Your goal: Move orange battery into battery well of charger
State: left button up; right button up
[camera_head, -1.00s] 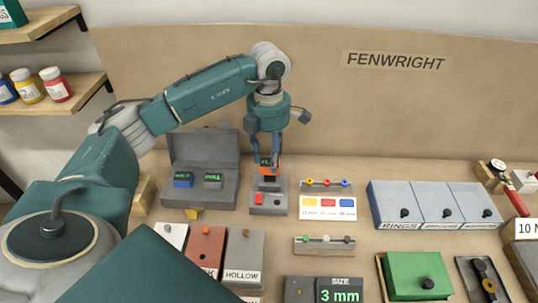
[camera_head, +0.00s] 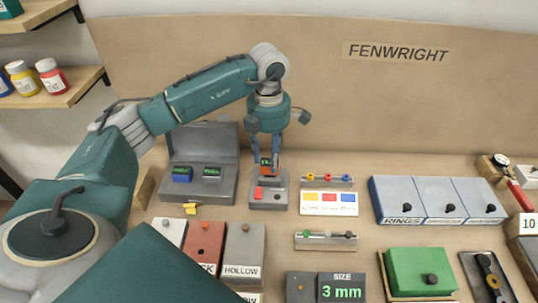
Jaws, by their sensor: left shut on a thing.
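The orange battery (camera_head: 269,170) is upright, with a small dark display with green marks on its face. My left gripper (camera_head: 268,157) points down from above and is shut on it. The battery is at the back part of the grey charger (camera_head: 268,201), which has a red piece (camera_head: 259,193) at its front left. The battery's lower end meets the charger's top in the picture. The well is hidden behind it, so I cannot tell how deep it sits. My right gripper is out of view.
An open grey case (camera_head: 223,185) with a blue battery (camera_head: 182,175) and a grey one (camera_head: 212,174) stands left of the charger. A rack with coloured knobs (camera_head: 326,181) is close on the right. Labelled blue-grey boxes (camera_head: 435,202) stand farther right.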

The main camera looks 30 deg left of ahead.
aim_at(269, 162)
pick_arm(q)
jog(key=shift+f+b, duration=0.35)
jog(key=shift+f, duration=0.3)
jog(key=o, duration=1.4)
jog(key=shift+c, duration=0.2)
jog(key=shift+r, duration=0.1)
notch_tip(269, 162, up, 12)
